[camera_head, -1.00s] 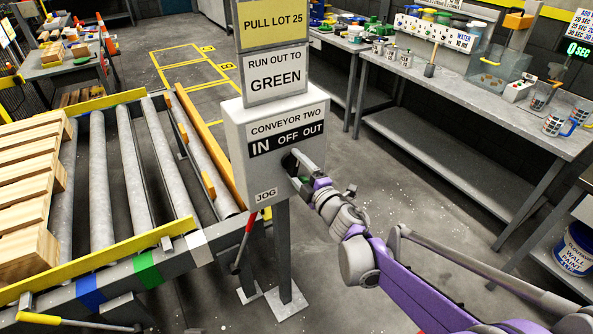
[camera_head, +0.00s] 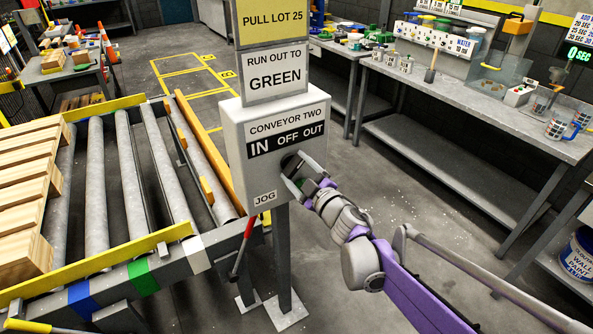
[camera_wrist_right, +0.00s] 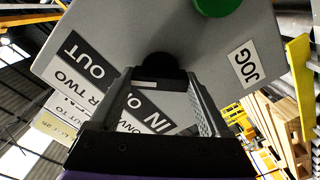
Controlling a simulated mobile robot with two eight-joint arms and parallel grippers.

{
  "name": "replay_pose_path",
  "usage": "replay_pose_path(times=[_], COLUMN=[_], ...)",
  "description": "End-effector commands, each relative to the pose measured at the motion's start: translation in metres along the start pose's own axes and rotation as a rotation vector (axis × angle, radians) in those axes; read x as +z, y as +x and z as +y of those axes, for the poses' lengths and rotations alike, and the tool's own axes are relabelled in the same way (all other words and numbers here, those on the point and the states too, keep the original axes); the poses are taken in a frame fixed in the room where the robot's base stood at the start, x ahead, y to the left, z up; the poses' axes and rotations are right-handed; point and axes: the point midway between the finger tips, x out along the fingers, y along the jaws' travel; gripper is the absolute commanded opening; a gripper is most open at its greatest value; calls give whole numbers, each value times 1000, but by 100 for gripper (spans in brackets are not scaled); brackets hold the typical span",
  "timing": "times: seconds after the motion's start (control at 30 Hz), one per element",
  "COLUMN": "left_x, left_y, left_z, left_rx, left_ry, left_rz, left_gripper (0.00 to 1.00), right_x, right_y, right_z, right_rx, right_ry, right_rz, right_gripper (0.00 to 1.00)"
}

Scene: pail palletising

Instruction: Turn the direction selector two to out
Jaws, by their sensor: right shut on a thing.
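The conveyor two control box (camera_head: 270,185) is a grey box on a post, with a label strip (camera_head: 287,141) reading IN, OFF, OUT. The direction selector two is a dark round knob (camera_wrist_right: 160,66) on its face, seen between my fingers in the right wrist view. My right gripper (camera_head: 292,165) is at the box face below the label strip, shut on the knob. The gripper covers most of the knob in the head view, so I cannot tell which word it points to. My left gripper is not in view.
A green button (camera_wrist_right: 216,4) sits near the knob, and a JOG label (camera_head: 265,198) is low on the box. A roller conveyor (camera_head: 140,180) with a wooden pallet (camera_head: 28,195) stands at left. A red-handled lever (camera_head: 243,240) hangs beside the post. A workbench (camera_head: 470,110) runs along the right.

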Motion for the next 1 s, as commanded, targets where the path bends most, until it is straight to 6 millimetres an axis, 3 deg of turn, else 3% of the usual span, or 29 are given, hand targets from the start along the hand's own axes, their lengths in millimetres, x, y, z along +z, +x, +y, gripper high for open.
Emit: replay_pose_path(times=[0.37, 0.4, 0.5, 0.77, 1.0], left_x=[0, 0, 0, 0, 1], left_y=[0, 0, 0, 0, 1], left_z=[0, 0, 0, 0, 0], left_rx=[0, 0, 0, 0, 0], left_ry=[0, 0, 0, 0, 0], left_rz=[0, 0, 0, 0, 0], left_gripper=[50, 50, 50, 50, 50], right_x=[0, 0, 0, 0, 0], right_y=[0, 0, 0, -2, -37], right_z=[0, 0, 0, 0, 0], right_rx=[0, 0, 0, 0, 1], right_ry=[3, 3, 2, 2, 1], right_rz=[0, 0, 0, 0, -2], right_gripper=[24, 85, 100, 100, 100])
